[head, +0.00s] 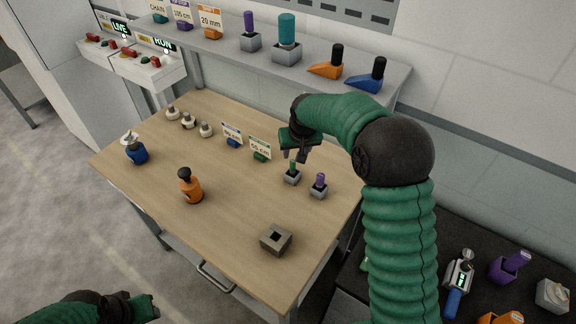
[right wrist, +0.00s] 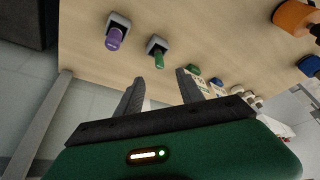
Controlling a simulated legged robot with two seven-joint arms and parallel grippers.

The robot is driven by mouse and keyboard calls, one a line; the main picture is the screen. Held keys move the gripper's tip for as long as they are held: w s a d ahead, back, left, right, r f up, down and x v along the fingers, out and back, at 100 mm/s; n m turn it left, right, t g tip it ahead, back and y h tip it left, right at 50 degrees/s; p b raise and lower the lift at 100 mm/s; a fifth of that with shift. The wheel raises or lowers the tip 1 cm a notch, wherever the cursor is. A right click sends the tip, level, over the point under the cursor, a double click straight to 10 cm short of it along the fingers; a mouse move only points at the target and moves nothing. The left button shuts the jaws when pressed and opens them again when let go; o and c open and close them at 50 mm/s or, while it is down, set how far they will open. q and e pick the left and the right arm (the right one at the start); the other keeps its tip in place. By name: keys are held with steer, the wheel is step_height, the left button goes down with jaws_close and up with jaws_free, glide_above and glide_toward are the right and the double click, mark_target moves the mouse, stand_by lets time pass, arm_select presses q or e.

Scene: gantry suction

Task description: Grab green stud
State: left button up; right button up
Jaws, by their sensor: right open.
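The green stud (head: 293,166) stands upright in a small grey square holder (head: 291,179) on the wooden table's right side. My right gripper (head: 295,156) is open and empty, above and just behind the stud in the head view. In the right wrist view the green stud (right wrist: 159,60) shows just beyond the two open fingertips (right wrist: 160,77), roughly in line with the gap and apart from both. My left gripper (head: 148,306) shows at the bottom left edge, far from the stud; its jaws are unclear.
A purple stud (head: 320,179) in a grey holder stands close to the green one's right. Two label stands (head: 260,150) are to the left. A grey block with a square hole (head: 276,240) sits nearer the front. An orange bottle-like piece (head: 190,186) stands mid-table.

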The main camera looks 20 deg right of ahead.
mark_target(292, 162)
steer(key=x, duration=0.4)
steer(key=w+x, duration=0.1)
steer(key=x, duration=0.3)
steer(key=shift+r+p, duration=0.15)
steer(key=shift+p, duration=0.2)
steer(key=shift+w+f, duration=0.1)
steer(key=shift+f, duration=0.2)
steer(key=shift+p+x, duration=0.65)
steer(key=shift+x, duration=0.45)
steer(key=shift+d+f, duration=0.1)
steer(key=shift+f, duration=0.3)
steer(key=shift+w+d+f, duration=0.15)
steer(key=shift+d+f, duration=0.1)
steer(key=shift+f, duration=0.05)
steer(key=shift+d, duration=0.1)
steer(key=shift+c, duration=2.1)
steer(key=shift+r, duration=0.1)
steer(key=c, duration=0.5)
arm_select(q)
steer(key=shift+w+r, duration=0.25)
steer(key=shift+r, duration=0.25)
steer(key=shift+w+r, duration=0.2)
steer(key=shift+r, duration=0.25)
arm_select(e)
steer(key=shift+a, duration=0.25)
jaws_close()
